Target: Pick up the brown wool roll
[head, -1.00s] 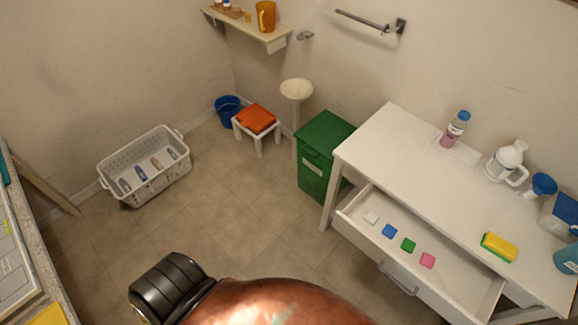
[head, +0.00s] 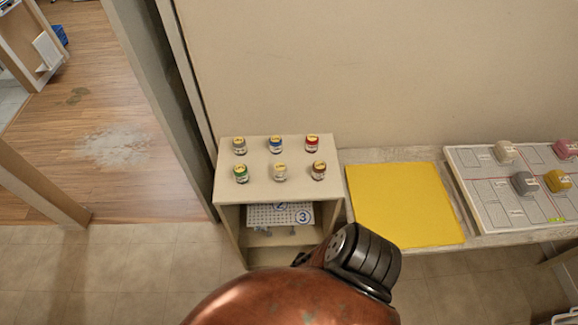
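Several small roll- or jar-like items with coloured bands and yellowish tops stand in two rows on top of a beige shelf unit (head: 262,198) in the head view. The one with a brown band (head: 318,171) is at the front right of the group, upright, behind the beige surface's front edge. It may be the brown wool roll; at this size I cannot tell whether it is wool. Neither of my grippers is in view, and nothing touches the item.
A red-banded item (head: 312,143) stands just behind the brown one. A low bench to the right carries a yellow mat (head: 404,204) and a marked board (head: 510,191) with several soft-looking blocks. A doorway opens onto wood floor (head: 110,110) at left.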

